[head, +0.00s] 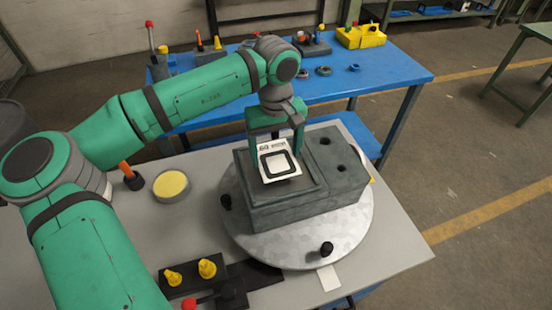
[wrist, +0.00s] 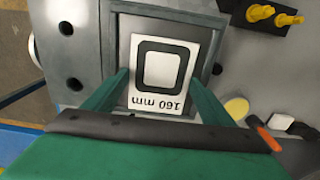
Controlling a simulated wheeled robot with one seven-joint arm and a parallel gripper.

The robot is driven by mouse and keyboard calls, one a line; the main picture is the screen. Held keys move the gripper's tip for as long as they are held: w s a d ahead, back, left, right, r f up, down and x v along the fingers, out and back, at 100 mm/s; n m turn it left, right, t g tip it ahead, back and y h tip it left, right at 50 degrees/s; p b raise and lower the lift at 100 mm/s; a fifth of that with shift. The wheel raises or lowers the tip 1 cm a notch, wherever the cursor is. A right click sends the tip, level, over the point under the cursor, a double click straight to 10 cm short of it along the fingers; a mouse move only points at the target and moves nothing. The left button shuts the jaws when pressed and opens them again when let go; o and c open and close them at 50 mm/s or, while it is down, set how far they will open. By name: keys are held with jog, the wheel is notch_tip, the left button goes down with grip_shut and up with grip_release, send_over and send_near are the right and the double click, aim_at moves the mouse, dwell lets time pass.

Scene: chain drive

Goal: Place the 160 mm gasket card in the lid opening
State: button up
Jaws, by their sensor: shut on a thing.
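The white gasket card (head: 279,161) has a black square ring printed on it. In the wrist view the card (wrist: 172,102) reads "160 mm" upside down. My gripper (head: 277,138) is shut on the card, with a green finger on each side of it in the wrist view (wrist: 160,90). The card is over the square recessed lid opening (head: 255,194) of the grey housing (head: 300,208). In the wrist view the opening's frame (wrist: 205,18) surrounds the card. I cannot tell whether the card touches the opening's floor.
The housing stands on a round metal plate (head: 345,235) with black knobs (head: 326,249). A yellow-topped disc (head: 171,184), an orange-handled tool (head: 127,171) and a black block with yellow fittings (head: 207,269) lie on the grey table. A blue table (head: 390,77) with parts stands behind.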

aim_at(276, 159)
jog(key=shift+w+f, duration=0.15)
jog(key=shift+f, duration=1.55)
jog(key=shift+f, duration=0.1)
jog(key=o, duration=1.1)
notch_tip(276, 159, up, 12)
jog(key=shift+r, duration=0.15)
